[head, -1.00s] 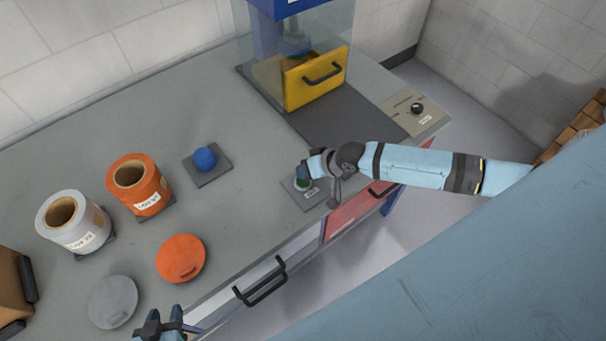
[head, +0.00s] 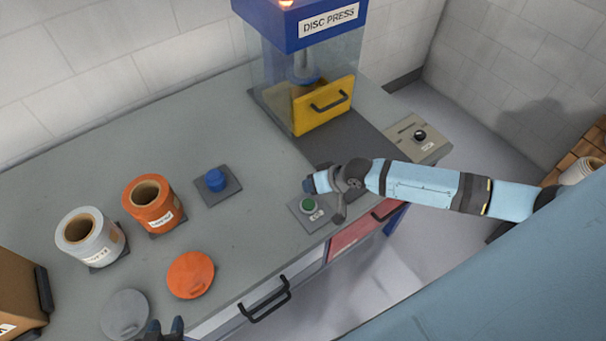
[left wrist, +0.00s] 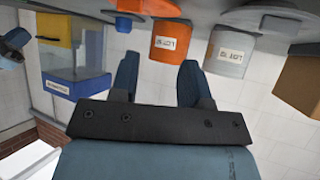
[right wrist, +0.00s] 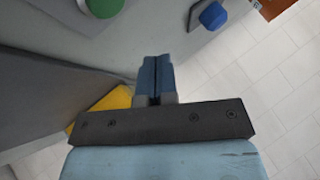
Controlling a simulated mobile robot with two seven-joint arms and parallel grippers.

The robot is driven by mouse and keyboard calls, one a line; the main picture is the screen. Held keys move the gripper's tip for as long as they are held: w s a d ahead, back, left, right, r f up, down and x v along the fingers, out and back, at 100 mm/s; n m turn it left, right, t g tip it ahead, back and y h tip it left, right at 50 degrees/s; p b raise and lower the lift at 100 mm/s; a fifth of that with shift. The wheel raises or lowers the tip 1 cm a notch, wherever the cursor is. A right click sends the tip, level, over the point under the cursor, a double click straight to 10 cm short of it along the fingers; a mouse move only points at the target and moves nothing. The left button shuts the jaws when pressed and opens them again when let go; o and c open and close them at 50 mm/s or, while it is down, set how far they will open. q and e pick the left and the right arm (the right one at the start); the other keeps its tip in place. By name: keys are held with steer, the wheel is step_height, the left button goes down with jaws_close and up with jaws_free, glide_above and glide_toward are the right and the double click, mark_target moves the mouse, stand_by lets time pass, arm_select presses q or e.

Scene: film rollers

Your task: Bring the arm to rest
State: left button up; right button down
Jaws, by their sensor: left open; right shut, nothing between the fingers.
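My right gripper (head: 318,182) is shut and empty over the bench, just behind the green button (head: 309,205) on its grey plate. In the right wrist view its closed fingertips (right wrist: 157,80) hold nothing, and the green button (right wrist: 103,5) shows at the top left. My left gripper (head: 166,329) is at the bottom edge of the head view, mostly cut off, close to the grey disc. In the left wrist view its fingers (left wrist: 160,80) stand apart with nothing between them.
The disc press (head: 327,22) with its yellow door (head: 322,108) stands at the back. An orange roll (head: 150,213), a grey roll (head: 85,240), a blue knob (head: 216,180), an orange disc (head: 191,275) and a grey disc (head: 124,315) sit on the bench. A drawer handle (head: 266,303) sticks out in front.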

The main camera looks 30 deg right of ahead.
arm_select(q)
steer(key=shift+f, duration=0.1)
arm_select(e)
steer(key=shift+s+a+f, duration=0.1)
steer(key=shift+s+a, duration=0.1)
steer(key=shift+a, duration=0.1)
steer(key=shift+n+t+y, duration=0.3)
steer(key=shift+n+t, duration=0.1)
steer(key=shift+n, duration=0.1)
steer(key=s+a, duration=0.2)
steer(key=a, duration=0.1)
steer(key=s+a, duration=0.1)
steer(key=shift+s+a+f, duration=0.1)
steer(key=shift+a+f, duration=0.1)
steer(key=shift+f, duration=0.15)
arm_select(q)
steer(key=shift+s+a+f, duration=0.15)
steer(key=shift+a, duration=0.25)
arm_select(e)
steer(key=s+n+t+h, duration=0.2)
steer(key=s+t+h, duration=0.1)
steer(key=s, duration=1.1)
steer(key=shift+s+t+h, duration=0.2)
steer(key=shift+t+h, duration=0.1)
steer(key=shift+h, duration=0.2)
steer(key=c, duration=1.8)
jaws_free()
steer(key=shift+f, duration=0.1)
steer(key=shift+c, duration=0.2)
